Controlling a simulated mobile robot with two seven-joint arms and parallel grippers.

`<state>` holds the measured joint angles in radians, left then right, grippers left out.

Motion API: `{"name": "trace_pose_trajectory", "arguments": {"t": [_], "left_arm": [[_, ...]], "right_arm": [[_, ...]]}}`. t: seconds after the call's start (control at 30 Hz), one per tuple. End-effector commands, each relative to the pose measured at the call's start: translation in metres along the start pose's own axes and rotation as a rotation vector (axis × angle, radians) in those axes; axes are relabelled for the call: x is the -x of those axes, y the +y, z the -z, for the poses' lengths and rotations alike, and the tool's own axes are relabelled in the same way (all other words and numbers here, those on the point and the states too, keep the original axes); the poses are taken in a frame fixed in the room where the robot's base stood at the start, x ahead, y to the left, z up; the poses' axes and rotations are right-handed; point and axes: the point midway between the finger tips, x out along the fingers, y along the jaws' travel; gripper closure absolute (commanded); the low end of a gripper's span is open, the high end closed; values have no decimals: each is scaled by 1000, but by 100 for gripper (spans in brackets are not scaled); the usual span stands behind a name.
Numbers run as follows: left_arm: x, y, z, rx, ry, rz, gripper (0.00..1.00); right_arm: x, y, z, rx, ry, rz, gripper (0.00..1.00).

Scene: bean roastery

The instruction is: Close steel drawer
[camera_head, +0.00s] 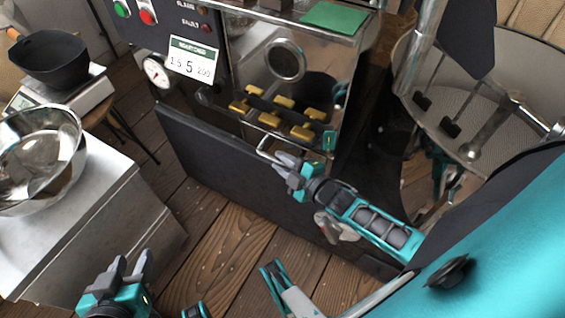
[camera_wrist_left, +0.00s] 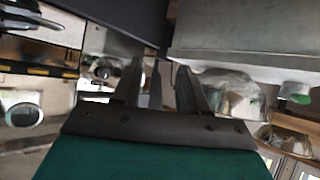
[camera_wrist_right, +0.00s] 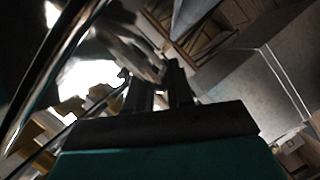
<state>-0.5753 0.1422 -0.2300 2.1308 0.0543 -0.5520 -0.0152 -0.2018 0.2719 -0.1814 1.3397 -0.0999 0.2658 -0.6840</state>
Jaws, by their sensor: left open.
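The steel drawer (camera_head: 262,133) is at the lower front of the roasting machine and looks pulled out, with several yellow blocks (camera_head: 301,132) showing in its dark inside. Its bar handle (camera_head: 264,152) sticks out from the front on the left. My right gripper (camera_head: 283,165) is at the handle's right end, very close to it or touching; whether its jaws are around the bar is unclear. In the right wrist view its fingers (camera_wrist_right: 160,90) are near a blurred shiny surface. My left gripper (camera_head: 130,264) is open, low over the floor, away from the drawer; its fingers also show in the left wrist view (camera_wrist_left: 158,85).
A dark panel (camera_head: 215,165) stands below the drawer. A round perforated tray (camera_head: 510,85) is at the right. A grey cabinet (camera_head: 105,190) with a steel bowl (camera_head: 40,150) is at the left. The wooden floor (camera_head: 215,240) between is mostly clear.

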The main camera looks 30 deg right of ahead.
Motion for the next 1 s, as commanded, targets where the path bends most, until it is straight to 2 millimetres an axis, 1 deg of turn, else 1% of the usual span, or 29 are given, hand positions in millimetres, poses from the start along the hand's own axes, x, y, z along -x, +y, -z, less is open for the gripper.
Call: {"name": "trace_pose_trajectory", "arguments": {"t": [0.03,0.17,0.2,0.43,0.53,0.67,0.9,1.0], "left_arm": [[0,0,0,0,-1,0,57],[0,0,-1,0,-3,0,57],[0,0,-1,0,-4,0,57],[0,0,-1,0,-5,0,57],[2,0,2,0,-5,1,57],[7,-1,8,0,-1,5,57],[13,-6,12,-1,-2,20,57],[15,-7,12,-2,-2,23,57]], "right_arm": [[-1,3,-2,4,-2,-5,75],[-1,3,-1,3,-1,-5,63],[-1,3,-1,3,0,-5,62],[0,4,0,2,2,-6,62],[8,4,0,2,0,-4,62],[30,4,1,1,-1,-1,62],[84,3,1,2,-3,3,62],[103,2,0,2,-2,3,62]]}}
